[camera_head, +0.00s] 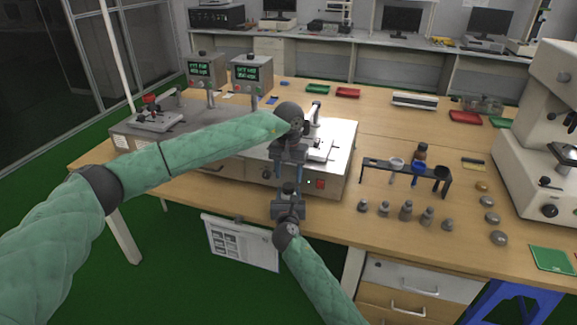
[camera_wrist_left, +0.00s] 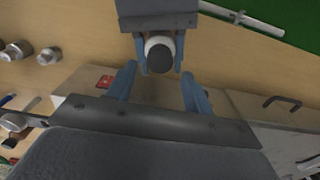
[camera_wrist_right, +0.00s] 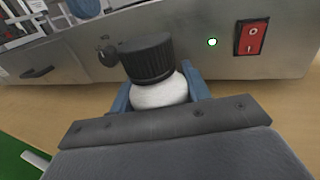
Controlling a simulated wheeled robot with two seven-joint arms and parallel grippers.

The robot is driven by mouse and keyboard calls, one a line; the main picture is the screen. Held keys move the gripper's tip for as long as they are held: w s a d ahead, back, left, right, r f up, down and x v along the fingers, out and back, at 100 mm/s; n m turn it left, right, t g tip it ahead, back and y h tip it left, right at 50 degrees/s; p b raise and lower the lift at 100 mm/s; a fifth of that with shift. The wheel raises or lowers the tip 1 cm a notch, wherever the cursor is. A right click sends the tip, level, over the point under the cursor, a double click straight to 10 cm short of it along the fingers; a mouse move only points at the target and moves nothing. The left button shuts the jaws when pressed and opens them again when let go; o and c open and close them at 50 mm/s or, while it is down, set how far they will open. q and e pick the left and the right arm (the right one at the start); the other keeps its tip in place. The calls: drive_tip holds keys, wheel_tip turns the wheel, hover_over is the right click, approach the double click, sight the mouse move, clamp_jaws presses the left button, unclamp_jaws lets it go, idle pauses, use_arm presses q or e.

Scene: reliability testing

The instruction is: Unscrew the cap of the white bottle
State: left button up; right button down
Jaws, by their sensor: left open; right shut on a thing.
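The white bottle (camera_wrist_right: 160,92) with a ribbed black cap (camera_wrist_right: 147,57) stands between the blue fingers of my right gripper (camera_wrist_right: 158,98), which is shut on its body. In the left wrist view the black cap (camera_wrist_left: 160,58) faces the camera, with a rim of the white bottle (camera_wrist_left: 152,42) around it. My left gripper (camera_wrist_left: 156,82) is open, its two blue fingers pointing at the cap, apart from it. In the head view my left gripper (camera_head: 289,172) is above the bottle and my right gripper (camera_head: 288,206) below. The bottle's body is mostly hidden there.
A metal device with a red switch (camera_wrist_right: 251,37) stands close behind the bottle. A rack (camera_head: 405,175) and several small metal weights (camera_head: 406,211) are to the right on the wooden table (camera_head: 330,215). A sheet on a board (camera_head: 240,243) hangs below the front edge.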

sight(289, 185)
use_arm(q)
drive_tip(key=shift+f, duration=2.05)
drive_tip(key=c, duration=1)
